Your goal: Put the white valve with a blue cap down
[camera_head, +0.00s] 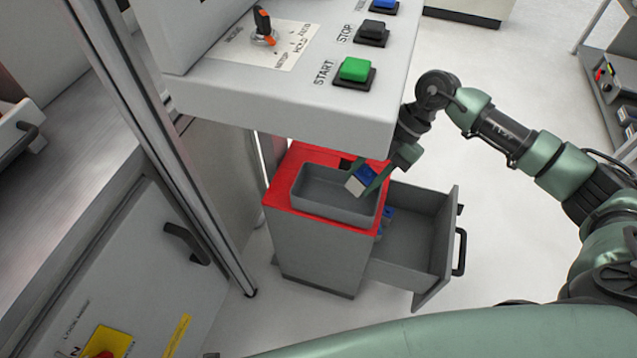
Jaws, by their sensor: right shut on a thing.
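The white valve with a blue cap (357,185) is between the fingers of my right gripper (372,181), which is shut on it. The valve is tilted and lies over the right part of a grey tray (310,203). I cannot tell whether it touches the tray. The tray stands on the red top of a small grey cabinet (315,251). My right arm is green and comes in from the right. My left gripper is not in view.
The cabinet's drawer (434,246) is pulled out to the right, with small blue things at its inner left side. A control panel with a green START button (354,69) overhangs the cabinet. A metal post (165,140) stands at the left.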

